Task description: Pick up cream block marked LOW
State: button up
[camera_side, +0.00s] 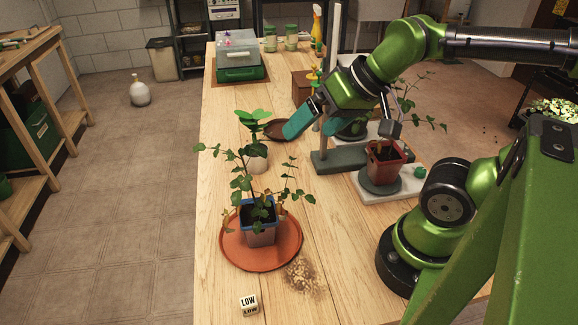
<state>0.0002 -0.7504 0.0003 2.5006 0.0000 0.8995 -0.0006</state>
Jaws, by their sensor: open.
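The cream block marked LOW (249,304) sits on the wooden table near its front left edge, with its LOW lettering facing up and toward the camera. My gripper (318,128) is open, above the middle of the table and well behind the block. One teal finger shows clearly at its left; the other is partly hidden. Nothing shows between the fingers. The block is apart from my gripper and in full view.
A blue-rimmed pot (258,233) with a leafy plant stands on a terracotta saucer (232,252) behind the block. Spilled soil (304,277) lies to the block's right. A red pot (385,170) stands further back right. A grey post (333,60) rises near my gripper.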

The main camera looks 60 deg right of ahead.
jog(key=shift+c, duration=0.3)
jog(key=c, duration=0.7)
jog(key=shift+o, duration=0.2)
jog(key=m+g+h, duration=0.2)
jog(key=m+g, duration=0.2)
jog(key=g, duration=0.3)
send_over(248, 302)
notch_tip(248, 302, down, 19)
jog(key=shift+w+a+r, duration=0.1)
jog(key=shift+a, duration=0.05)
jog(key=shift+d+f, duration=0.2)
jog(key=shift+f, duration=2.45)
